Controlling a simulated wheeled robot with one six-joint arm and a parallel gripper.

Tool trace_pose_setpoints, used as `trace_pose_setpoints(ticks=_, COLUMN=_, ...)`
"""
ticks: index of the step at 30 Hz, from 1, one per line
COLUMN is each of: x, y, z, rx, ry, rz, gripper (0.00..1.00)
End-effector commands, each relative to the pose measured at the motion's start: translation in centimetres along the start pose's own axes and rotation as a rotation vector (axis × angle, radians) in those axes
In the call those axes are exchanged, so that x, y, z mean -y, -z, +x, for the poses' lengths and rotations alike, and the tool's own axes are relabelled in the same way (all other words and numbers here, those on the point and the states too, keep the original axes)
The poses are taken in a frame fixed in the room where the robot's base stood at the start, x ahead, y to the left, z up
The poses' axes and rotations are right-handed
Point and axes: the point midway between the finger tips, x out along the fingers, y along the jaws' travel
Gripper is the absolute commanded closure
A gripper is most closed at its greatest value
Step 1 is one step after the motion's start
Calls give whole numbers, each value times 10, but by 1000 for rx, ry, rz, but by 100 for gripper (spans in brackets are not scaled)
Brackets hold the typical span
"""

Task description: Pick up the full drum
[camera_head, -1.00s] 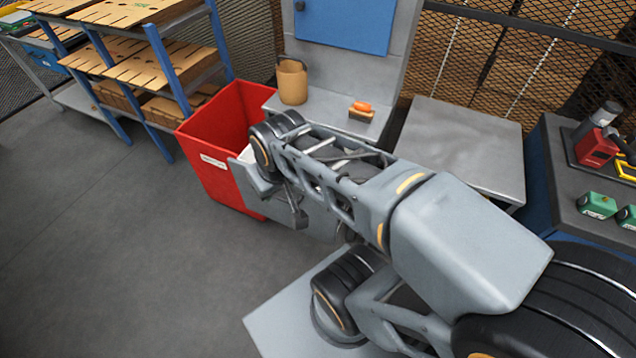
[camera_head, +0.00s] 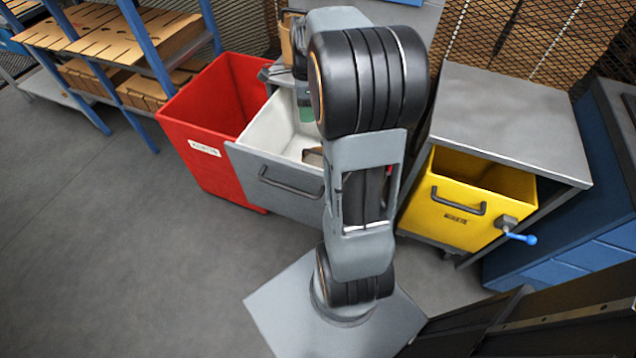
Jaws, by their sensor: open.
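No thing shows plainly as a full drum. A tan round container (camera_head: 287,38) stands on the grey ledge at the back, mostly hidden behind my raised arm, so its contents do not show. My gripper (camera_head: 280,73) is only partly in view, left of my arm's large black joint. It is open, above the back of the pulled-out grey drawer and in front of the tan container. A dark and green item (camera_head: 305,112) shows below it at the drawer, partly hidden by my arm.
The open grey drawer (camera_head: 275,178) has a white inside. A red bin (camera_head: 197,150) stands left of it. A yellow bin (camera_head: 452,222) sits under a grey-topped table (camera_head: 510,110) at right. A rack of brown boards (camera_head: 130,40) stands at back left. The left floor is clear.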

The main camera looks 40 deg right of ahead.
Motion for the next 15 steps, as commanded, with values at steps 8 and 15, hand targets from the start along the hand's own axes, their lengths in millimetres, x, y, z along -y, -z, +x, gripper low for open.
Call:
trace_pose_setpoints(ticks=8, x=37, y=41, z=50, rx=9, ry=-83, rz=453, gripper=60)
trace_pose_setpoints(ticks=15, x=37, y=45, z=91, rx=8, ry=-96, rz=516, gripper=60)
